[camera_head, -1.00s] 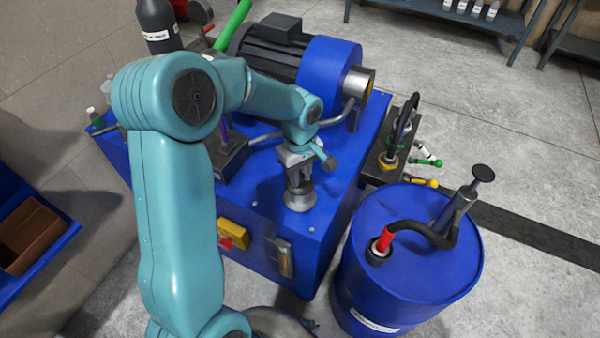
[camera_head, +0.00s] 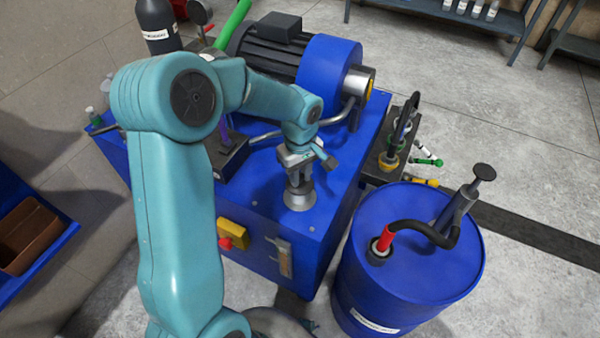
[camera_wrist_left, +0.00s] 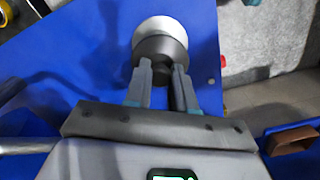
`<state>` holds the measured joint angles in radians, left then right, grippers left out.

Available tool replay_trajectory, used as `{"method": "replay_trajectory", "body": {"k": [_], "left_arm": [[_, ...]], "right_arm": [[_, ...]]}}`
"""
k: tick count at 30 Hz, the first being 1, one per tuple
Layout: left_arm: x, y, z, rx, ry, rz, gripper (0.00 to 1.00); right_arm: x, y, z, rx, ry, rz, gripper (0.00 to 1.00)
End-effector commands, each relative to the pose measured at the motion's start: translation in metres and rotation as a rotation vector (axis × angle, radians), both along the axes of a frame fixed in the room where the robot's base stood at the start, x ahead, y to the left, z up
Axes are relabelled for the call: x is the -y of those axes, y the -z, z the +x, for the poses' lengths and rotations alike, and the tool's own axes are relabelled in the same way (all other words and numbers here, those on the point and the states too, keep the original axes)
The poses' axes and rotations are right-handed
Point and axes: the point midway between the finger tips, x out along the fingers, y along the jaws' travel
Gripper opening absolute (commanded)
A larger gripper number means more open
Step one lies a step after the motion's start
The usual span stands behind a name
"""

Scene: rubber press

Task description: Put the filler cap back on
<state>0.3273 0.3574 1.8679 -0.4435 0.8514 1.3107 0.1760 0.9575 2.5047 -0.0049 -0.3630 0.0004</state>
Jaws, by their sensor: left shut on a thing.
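The filler cap (camera_wrist_left: 160,50) is a dark grey round piece in the left wrist view. It sits at a lighter metal ring, the filler neck (camera_wrist_left: 158,26), on the blue tank top. In the head view the neck (camera_head: 299,198) stands near the front right corner of the blue tank (camera_head: 262,205). My left gripper (camera_head: 298,180) points down over it, and in the left wrist view its two fingers (camera_wrist_left: 160,72) are shut on the cap. I cannot tell whether the cap is fully seated. My right gripper is not in view.
A motor (camera_head: 290,55) stands at the back of the tank. A blue drum (camera_head: 410,255) with a hand pump (camera_head: 458,208) and black hose is at the right. A yellow and red switch (camera_head: 233,235) and a sight gauge (camera_head: 283,258) are on the tank's front.

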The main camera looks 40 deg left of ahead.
Motion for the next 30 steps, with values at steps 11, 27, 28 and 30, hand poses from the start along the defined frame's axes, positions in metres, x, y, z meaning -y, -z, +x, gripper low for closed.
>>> {"method": "replay_trajectory", "body": {"k": [11,27,28,30], "left_arm": [[-0.0001,0.0002,0.0002,0.0,0.0,0.0,0.0],[0.0,0.0004,0.0001,0.0,0.0,0.0,0.8],[0.0,0.0004,0.0001,0.0,0.0,0.0,0.8],[0.0,0.0004,0.0001,0.0,0.0,0.0,0.8]], "right_arm": [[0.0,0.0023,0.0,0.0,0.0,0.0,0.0],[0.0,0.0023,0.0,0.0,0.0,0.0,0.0],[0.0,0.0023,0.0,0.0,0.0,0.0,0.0],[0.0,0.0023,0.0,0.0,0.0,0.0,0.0]]}}
